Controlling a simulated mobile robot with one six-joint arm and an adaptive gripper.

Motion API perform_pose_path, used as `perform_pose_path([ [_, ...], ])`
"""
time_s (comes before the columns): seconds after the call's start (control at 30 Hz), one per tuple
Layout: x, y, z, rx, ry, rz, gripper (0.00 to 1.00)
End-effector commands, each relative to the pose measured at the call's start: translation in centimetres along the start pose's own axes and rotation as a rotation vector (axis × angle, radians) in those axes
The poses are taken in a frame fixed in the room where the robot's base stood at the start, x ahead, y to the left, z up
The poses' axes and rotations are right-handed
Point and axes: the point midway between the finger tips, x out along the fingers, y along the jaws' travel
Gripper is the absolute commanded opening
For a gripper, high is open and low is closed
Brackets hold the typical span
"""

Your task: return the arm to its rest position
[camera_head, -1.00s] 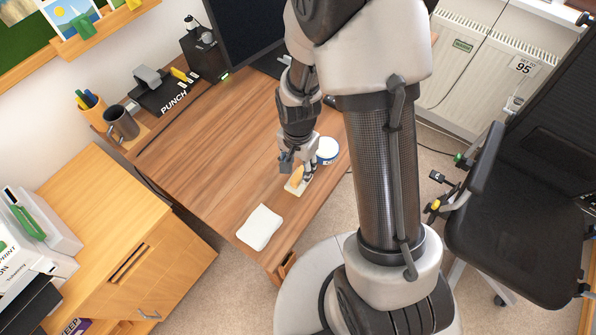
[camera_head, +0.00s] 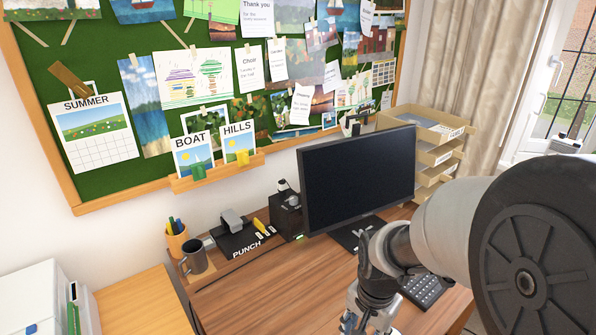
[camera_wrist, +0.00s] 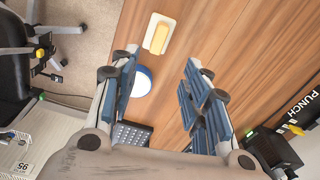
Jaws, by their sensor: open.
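My arm (camera_head: 440,235) reaches in from the right in the head view, over the desk (camera_head: 262,290). My gripper (camera_head: 357,322) shows only partly at the bottom edge there. In the wrist view my gripper (camera_wrist: 162,68) has its blue-padded fingers spread wide with nothing between them. A yellow block on a cream base (camera_wrist: 159,34) lies on the desk beyond the fingertips, apart from them. A round tub with a white top and blue side (camera_wrist: 142,82) stands near the left finger.
A monitor (camera_head: 358,178), keyboard (camera_head: 422,290), black punch (camera_head: 237,243) and mug (camera_head: 195,256) stand on the desk. Wooden trays (camera_head: 425,135) stand behind the arm. A ledge with cards (camera_head: 217,172) juts from the pinboard. The desk's front left is clear.

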Motion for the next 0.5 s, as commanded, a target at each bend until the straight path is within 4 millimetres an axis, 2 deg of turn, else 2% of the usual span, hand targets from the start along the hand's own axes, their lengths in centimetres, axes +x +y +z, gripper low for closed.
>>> perform_pose_path([
  [0.03,-2.3,0.3,0.3,-0.051,0.028,-0.025,0.43],
  [0.2,-8.6,2.4,2.5,-0.265,0.113,-0.081,0.43],
  [0.4,-13.8,5.7,5.9,-0.51,0.222,-0.121,0.43],
  [0.5,-15.2,7.2,7.4,-0.611,0.272,-0.13,0.43],
])
